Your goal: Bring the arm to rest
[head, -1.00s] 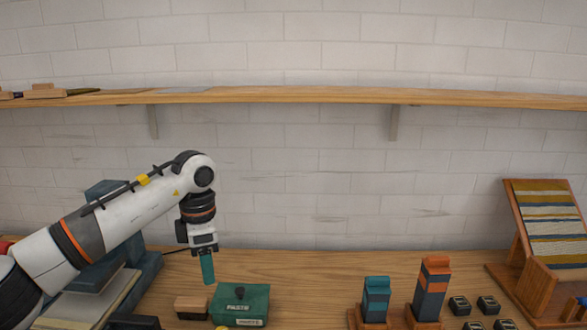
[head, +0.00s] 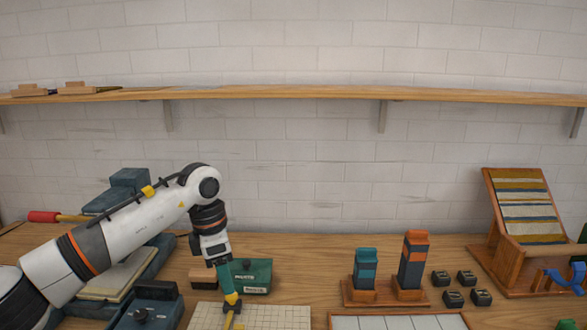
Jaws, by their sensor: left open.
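My left arm comes in from the left, and its gripper (head: 230,290) points down over the table, just in front of the green box (head: 252,276). Its teal fingers are open, and I see nothing held between them. A yellow tool (head: 231,317) shows right at the fingertips, over the pale gridded mat (head: 280,317). I cannot tell whether the fingers touch it. My right gripper is not in view.
A wooden rack (head: 497,255) stands at right. A pale tray (head: 400,322) is in front. A shelf (head: 300,92) spans the wall.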

